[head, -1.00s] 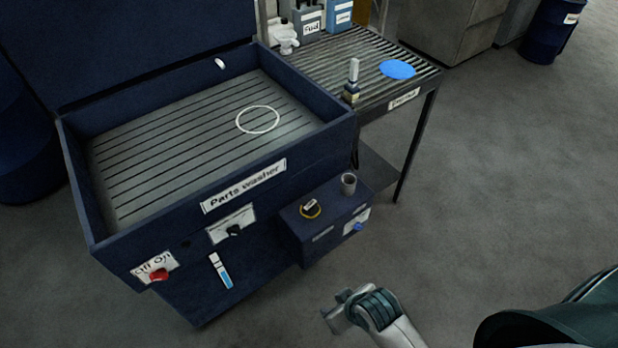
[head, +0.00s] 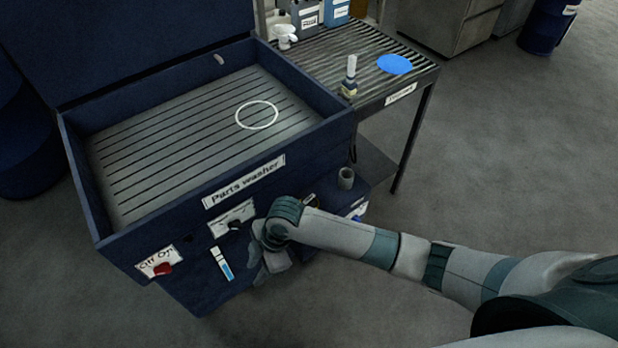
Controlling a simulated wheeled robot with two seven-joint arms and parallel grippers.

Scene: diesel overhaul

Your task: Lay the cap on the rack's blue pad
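The rack's blue pad (head: 394,64) is a flat blue disc near the right end of the slatted rack (head: 318,46), with nothing on it. On the low navy box in front of the washer is a dark round piece with a yellow edge (head: 311,199), which may be the cap; my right arm covers most of it. My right gripper (head: 264,272) hangs in front of the washer, left of this piece. Its fingers are small and dim, so I cannot tell whether they are open. My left gripper is out of view.
The parts washer (head: 330,133) stands open, with a white ring mark (head: 257,115) on its slatted floor. A grey cup (head: 346,178) sits on the low box. A small bottle (head: 350,78) stands on the rack left of the pad; containers (head: 306,14) stand behind.

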